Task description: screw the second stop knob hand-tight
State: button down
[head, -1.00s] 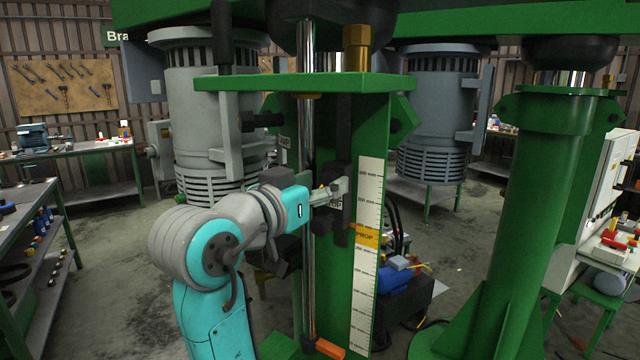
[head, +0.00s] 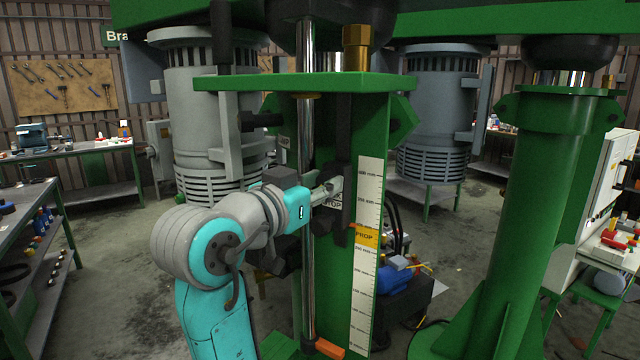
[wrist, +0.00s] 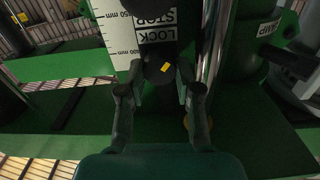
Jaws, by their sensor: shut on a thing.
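A black knob (wrist: 160,68) with a small yellow mark sits between my gripper's fingertips (wrist: 160,86) in the wrist view. My gripper is shut on it. Beside it is a white label (wrist: 155,25) reading LOCK STOP, which appears upside down. In the head view my gripper (head: 330,190) reaches to the black stop block (head: 340,232) on the green column, and its fingers and wrist hide the knob there. Part of the label shows behind the fingers. The knob's thread is hidden, so I cannot tell how tight it is.
A white millimetre scale (head: 366,290) with a yellow PROP band stands right of the block. A shiny vertical rod (head: 308,130) runs close to my gripper. A green top plate (head: 305,83) lies above, and an orange part (head: 330,348) sits low at the rod's foot.

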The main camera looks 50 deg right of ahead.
jog(key=m, duration=1)
jog(key=shift+s, duration=0.1)
jog(key=m, duration=0.5)
jog(key=shift+f+m, duration=0.1)
jog(key=shift+m, duration=0.3)
jog(key=m, duration=0.4)
jog(key=shift+m, duration=0.7)
jog(key=c, duration=0.8)
grip_release()
jog(key=shift+a, duration=0.1)
